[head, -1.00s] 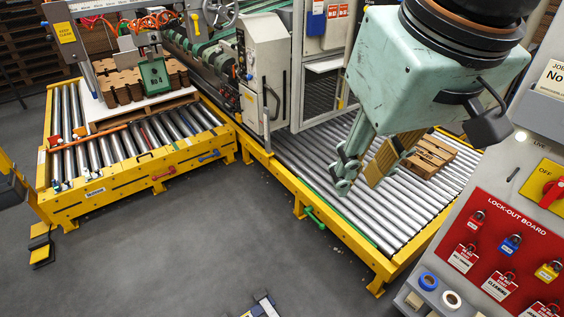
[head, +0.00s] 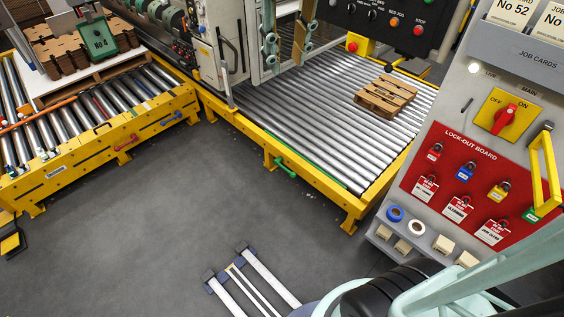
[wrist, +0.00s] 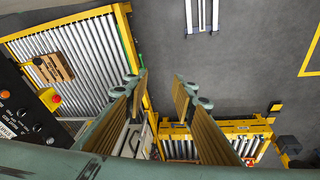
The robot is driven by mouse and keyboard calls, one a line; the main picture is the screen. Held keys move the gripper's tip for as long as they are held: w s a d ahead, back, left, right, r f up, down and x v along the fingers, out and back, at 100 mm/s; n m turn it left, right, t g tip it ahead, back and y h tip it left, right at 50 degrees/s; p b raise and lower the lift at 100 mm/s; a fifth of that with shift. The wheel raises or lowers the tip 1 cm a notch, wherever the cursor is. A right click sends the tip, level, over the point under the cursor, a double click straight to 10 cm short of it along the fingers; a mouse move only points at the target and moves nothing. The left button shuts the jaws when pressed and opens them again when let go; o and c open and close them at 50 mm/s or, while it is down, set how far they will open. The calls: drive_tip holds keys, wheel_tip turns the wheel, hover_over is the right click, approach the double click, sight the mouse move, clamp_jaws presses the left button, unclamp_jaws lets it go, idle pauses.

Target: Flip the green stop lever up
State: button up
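The green stop lever (head: 287,171) sticks out from the front side of the right conveyor's yellow frame (head: 310,175) in the head view. Its grip slants downward to the right. My gripper (head: 286,62) shows only by its fingers at the top of the head view, over the far part of the rollers and apart from the lever. In the wrist view my gripper (wrist: 160,84) has its two fingers wide apart with nothing between them.
A red lever (head: 127,142) and a blue lever (head: 171,118) are on the left conveyor's frame. A small wooden pallet (head: 386,96) lies on the right rollers. The lock-out board (head: 455,185) stands at right.

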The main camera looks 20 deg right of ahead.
drive_tip(key=w+d+f, duration=0.3)
drive_tip(key=w+f, duration=0.3)
drive_tip(key=w, duration=0.4)
drive_tip(key=w+d+f+n+g, duration=0.1)
drive_tip(key=w+d+f, duration=0.2)
drive_tip(key=w+f, duration=0.5)
drive_tip(key=w+d+f, duration=0.2)
drive_tip(key=w+f, duration=0.2)
drive_tip(key=w, duration=0.8)
drive_tip(key=n+g+h, duration=0.1)
drive_tip(key=n, duration=0.1)
hover_over(287, 170)
drive_tip(key=a, duration=0.3)
drive_tip(key=s+a+f+x, duration=0.1)
drive_tip(key=s+a+x, duration=0.1)
drive_tip(key=x, duration=1.9)
drive_tip(key=s+a+x, duration=0.2)
drive_tip(key=a+x, duration=0.3)
drive_tip(key=x, duration=1.6)
drive_tip(key=s+a+f+x, duration=0.1)
drive_tip(key=a+x, duration=0.3)
drive_tip(key=x, duration=1.7)
drive_tip(key=shift+s+f+p, duration=0.3)
drive_tip(key=shift+s, duration=0.85)
drive_tip(key=shift+d+f, duration=0.15)
drive_tip(key=shift+f, duration=0.05)
